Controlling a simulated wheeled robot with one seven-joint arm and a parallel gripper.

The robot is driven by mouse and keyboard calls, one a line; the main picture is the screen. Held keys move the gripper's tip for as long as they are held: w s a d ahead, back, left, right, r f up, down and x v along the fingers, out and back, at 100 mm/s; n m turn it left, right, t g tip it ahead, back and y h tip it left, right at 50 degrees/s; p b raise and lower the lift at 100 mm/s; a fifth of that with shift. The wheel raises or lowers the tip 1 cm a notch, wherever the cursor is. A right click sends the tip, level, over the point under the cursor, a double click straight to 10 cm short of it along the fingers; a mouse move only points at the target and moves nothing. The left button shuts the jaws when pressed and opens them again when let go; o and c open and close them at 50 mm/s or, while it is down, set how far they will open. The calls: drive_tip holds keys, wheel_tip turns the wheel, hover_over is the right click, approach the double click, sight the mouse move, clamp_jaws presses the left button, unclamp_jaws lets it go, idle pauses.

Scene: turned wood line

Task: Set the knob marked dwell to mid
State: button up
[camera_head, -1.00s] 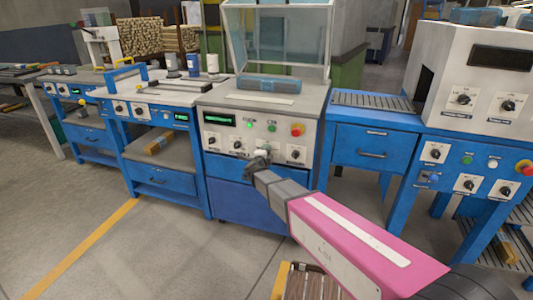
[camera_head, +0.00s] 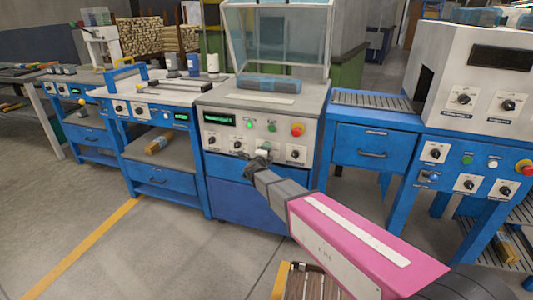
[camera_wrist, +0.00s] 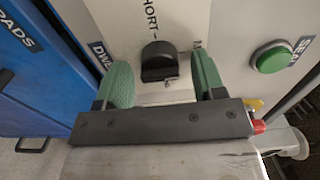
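The dwell knob (camera_wrist: 160,62) is black and sits on a pale plate in the wrist view. A partly covered blue label starting "DW" is at its left, and "SHORT" is printed above it. My gripper (camera_wrist: 163,82) is open, with one green fingertip pad on each side of the knob and a visible gap to it. I cannot tell the knob's setting. In the head view my gripper (camera_head: 258,162) is at the front panel of the grey-and-blue machine (camera_head: 222,166), where it hides the dwell knob.
A green button (camera_wrist: 272,59) with a partly cut-off label is right of the knob. The panel also has other knobs (camera_head: 238,146), a red button (camera_head: 297,130) and a green display (camera_head: 219,118). A blue bench (camera_head: 372,145) stands to the right. Floor at the left front is clear.

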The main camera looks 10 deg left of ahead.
drive_tip(key=s, duration=1)
drive_tip(key=shift+s+a, duration=0.4)
drive_tip(key=shift+a, duration=0.05)
drive_tip(key=w+d+f+n+g+y, duration=0.15)
drive_tip(key=d+n+g+y, duration=0.25)
drive_tip(key=d+n, duration=0.4)
drive_tip(key=w+d+f+n+g+y, duration=0.1)
drive_tip(key=d+f+n+g+y, duration=0.2)
drive_tip(key=d+n, duration=0.45)
drive_tip(key=s+d+f+n+g+h, duration=0.1)
drive_tip(key=s+d+g+h, duration=0.1)
drive_tip(key=s+d, duration=0.3)
drive_tip(key=s+d+f+n+g+h, duration=0.1)
drive_tip(key=s+d+g, duration=0.4)
drive_tip(key=d, duration=0.9)
drive_tip(key=s+d+f+n+g+h, duration=0.1)
drive_tip(key=s+d+f+g+h, duration=0.1)
drive_tip(key=s+d, duration=0.4)
drive_tip(key=d+f+g, duration=0.1)
drive_tip(key=d+g, duration=0.1)
drive_tip(key=d, duration=0.2)
drive_tip(key=shift+s+d+h, duration=0.25)
drive_tip(key=shift+s+h, duration=0.05)
drive_tip(key=shift+h, duration=0.1)
drive_tip(key=shift+n, duration=0.25)
